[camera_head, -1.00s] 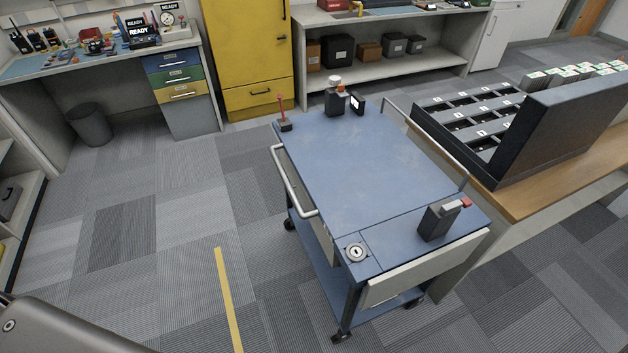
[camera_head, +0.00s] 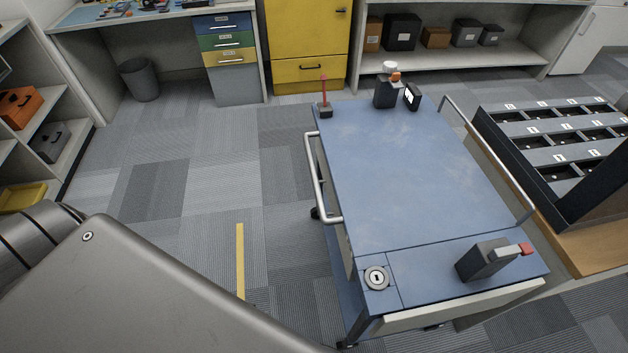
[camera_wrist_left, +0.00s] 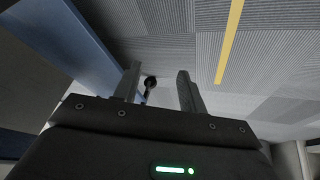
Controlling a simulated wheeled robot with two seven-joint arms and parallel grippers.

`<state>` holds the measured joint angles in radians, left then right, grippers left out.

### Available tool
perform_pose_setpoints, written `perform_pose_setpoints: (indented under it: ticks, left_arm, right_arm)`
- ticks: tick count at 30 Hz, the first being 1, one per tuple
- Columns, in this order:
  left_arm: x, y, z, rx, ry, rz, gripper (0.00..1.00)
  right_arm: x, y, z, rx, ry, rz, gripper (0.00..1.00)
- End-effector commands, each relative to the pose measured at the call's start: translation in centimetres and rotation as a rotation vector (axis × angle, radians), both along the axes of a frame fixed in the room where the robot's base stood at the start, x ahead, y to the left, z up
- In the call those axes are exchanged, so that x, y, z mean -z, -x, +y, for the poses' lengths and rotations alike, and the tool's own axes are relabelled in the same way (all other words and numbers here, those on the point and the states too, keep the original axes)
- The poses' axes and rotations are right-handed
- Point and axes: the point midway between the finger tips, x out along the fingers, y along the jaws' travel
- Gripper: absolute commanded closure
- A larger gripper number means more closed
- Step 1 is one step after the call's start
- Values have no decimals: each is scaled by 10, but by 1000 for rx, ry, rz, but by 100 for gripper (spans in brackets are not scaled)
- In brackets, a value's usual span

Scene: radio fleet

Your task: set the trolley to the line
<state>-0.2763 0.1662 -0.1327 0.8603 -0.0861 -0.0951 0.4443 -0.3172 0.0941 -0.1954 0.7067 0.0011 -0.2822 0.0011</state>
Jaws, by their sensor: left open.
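The blue trolley (camera_head: 400,180) stands right of centre in the head view, with a silver push handle (camera_head: 318,182) on its left side. The yellow line (camera_head: 240,260) lies on the carpet to the left of the trolley, with bare floor between them. The line also shows in the left wrist view (camera_wrist_left: 229,42). My left gripper (camera_wrist_left: 158,78) is open in the wrist view, with nothing between its fingers. A blue part of the trolley (camera_wrist_left: 85,50) and a dark caster (camera_wrist_left: 149,84) show beyond it. My left gripper's fingers and my right gripper are not in the head view.
The trolley top carries a red-topped lever (camera_head: 325,100), a dark device (camera_head: 386,92) and a grey device with a red tip (camera_head: 490,258). A wooden bench (camera_head: 590,250) with a slotted rack stands close on the right. A bin (camera_head: 140,80) stands at the back left. Carpet left of the trolley is clear.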

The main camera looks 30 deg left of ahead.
Motion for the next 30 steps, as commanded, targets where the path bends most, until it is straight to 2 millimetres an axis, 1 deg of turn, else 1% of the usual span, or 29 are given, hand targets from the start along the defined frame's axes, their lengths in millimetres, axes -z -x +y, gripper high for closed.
perform_pose_setpoints:
  ticks: [1, 2, 3, 5, 6, 8, 9, 11, 12, 15, 16, 18, 21, 24, 30]
  left_arm:
    - [0, -52, 15, -94, 71, -122, 59]
    - [-10, -79, 21, -153, 129, -188, 59]
    - [-26, -113, 29, -224, 214, -275, 59]
    - [-57, -160, 39, -311, 356, -395, 59]
    - [-80, -187, 44, -355, 459, -467, 59]
    - [-118, -221, 50, -401, 621, -557, 59]
    - [-144, -239, 51, -417, 730, -605, 59]
    - [-182, -260, 51, -425, 890, -657, 59]
    - [-207, -270, 50, -419, 991, -676, 59]
    - [-259, -283, 44, -387, 1205, -690, 59]
    - [-272, -284, 42, -374, 1257, -687, 59]
    - [-297, -285, 37, -346, 1359, -671, 59]
    - [-321, -284, 32, -315, 1452, -644, 59]
    - [-333, -283, 29, -301, 1497, -628, 59]
    - [-338, -285, 27, -299, 1510, -623, 59]
  right_arm:
    - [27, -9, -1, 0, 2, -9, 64]
    - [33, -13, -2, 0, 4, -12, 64]
    - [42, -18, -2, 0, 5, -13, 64]
    - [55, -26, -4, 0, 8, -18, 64]
    - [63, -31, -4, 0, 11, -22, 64]
    - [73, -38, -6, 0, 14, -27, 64]
    - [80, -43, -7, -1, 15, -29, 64]
    - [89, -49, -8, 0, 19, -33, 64]
    - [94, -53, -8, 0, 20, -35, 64]
    - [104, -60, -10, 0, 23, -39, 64]
    - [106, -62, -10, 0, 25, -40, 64]
    - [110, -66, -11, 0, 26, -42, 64]
    - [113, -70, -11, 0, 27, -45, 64]
    - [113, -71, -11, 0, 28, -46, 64]
    - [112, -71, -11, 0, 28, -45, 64]
